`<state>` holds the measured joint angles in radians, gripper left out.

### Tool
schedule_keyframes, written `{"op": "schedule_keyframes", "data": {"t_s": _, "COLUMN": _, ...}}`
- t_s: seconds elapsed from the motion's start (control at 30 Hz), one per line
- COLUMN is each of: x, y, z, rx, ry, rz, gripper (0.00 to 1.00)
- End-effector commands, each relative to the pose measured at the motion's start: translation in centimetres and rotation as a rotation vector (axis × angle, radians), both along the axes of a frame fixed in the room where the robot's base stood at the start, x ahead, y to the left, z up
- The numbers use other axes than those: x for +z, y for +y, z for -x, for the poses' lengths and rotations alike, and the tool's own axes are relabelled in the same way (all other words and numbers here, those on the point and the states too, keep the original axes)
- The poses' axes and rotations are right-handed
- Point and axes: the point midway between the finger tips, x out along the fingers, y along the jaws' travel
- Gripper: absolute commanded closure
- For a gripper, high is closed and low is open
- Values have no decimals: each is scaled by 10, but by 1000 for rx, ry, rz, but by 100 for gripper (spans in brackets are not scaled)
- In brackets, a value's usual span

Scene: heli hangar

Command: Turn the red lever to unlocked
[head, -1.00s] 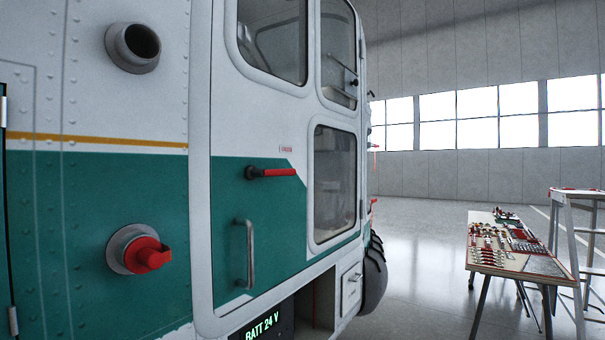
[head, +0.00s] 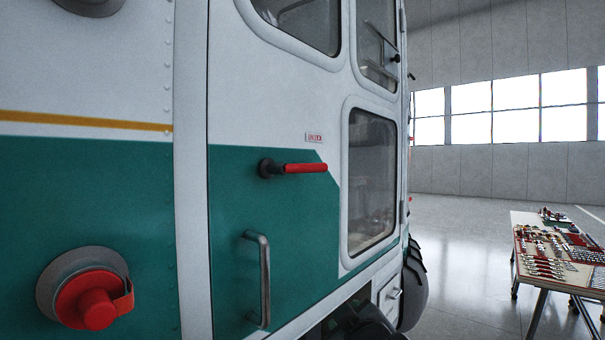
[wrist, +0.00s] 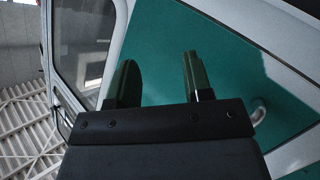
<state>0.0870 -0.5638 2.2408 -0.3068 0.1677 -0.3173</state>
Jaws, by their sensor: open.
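The red lever (head: 305,168) sticks out to the right from a dark round pivot on the green and white helicopter door (head: 232,250). It lies about level. A small label with red lettering (head: 314,138) is just above it, too small to read. My gripper (wrist: 158,80) shows in the wrist view, open and empty, with its two fingers apart in front of the green door panel. The red lever does not show in the wrist view. My gripper's fingers do not show in the head view.
A metal grab handle (head: 264,280) stands out from the door below the lever. A red-capped port (head: 92,298) juts from the hull at lower left. A table of tools (head: 560,255) stands at right. The floor between (head: 470,250) is clear.

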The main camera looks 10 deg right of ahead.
Motion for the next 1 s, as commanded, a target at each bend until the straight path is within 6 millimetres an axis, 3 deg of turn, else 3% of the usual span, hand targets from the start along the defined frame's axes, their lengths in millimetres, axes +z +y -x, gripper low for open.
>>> {"op": "schedule_keyframes", "data": {"t_s": 0.03, "x": 35, "y": -1, "z": -6, "rx": 30, "ry": -121, "rz": 92, "gripper": 54}}
{"op": "schedule_keyframes", "data": {"t_s": 0.1, "x": 82, "y": 2, "z": -9, "rx": 74, "ry": -286, "rz": 228, "gripper": 54}}
{"op": "schedule_keyframes", "data": {"t_s": 0.2, "x": 136, "y": 11, "z": -4, "rx": 120, "ry": -483, "rz": 402, "gripper": 54}}
{"op": "schedule_keyframes", "data": {"t_s": 0.3, "x": 173, "y": 21, "z": 5, "rx": 152, "ry": -626, "rz": 538, "gripper": 54}}
{"op": "schedule_keyframes", "data": {"t_s": 0.43, "x": 202, "y": 30, "z": 14, "rx": 175, "ry": -740, "rz": 646, "gripper": 54}}
{"op": "schedule_keyframes", "data": {"t_s": 0.57, "x": 218, "y": 35, "z": 9, "rx": 184, "ry": -781, "rz": 687, "gripper": 54}}
{"op": "schedule_keyframes", "data": {"t_s": 1.0, "x": 262, "y": 47, "z": -59, "rx": 184, "ry": -783, "rz": 688, "gripper": 54}}
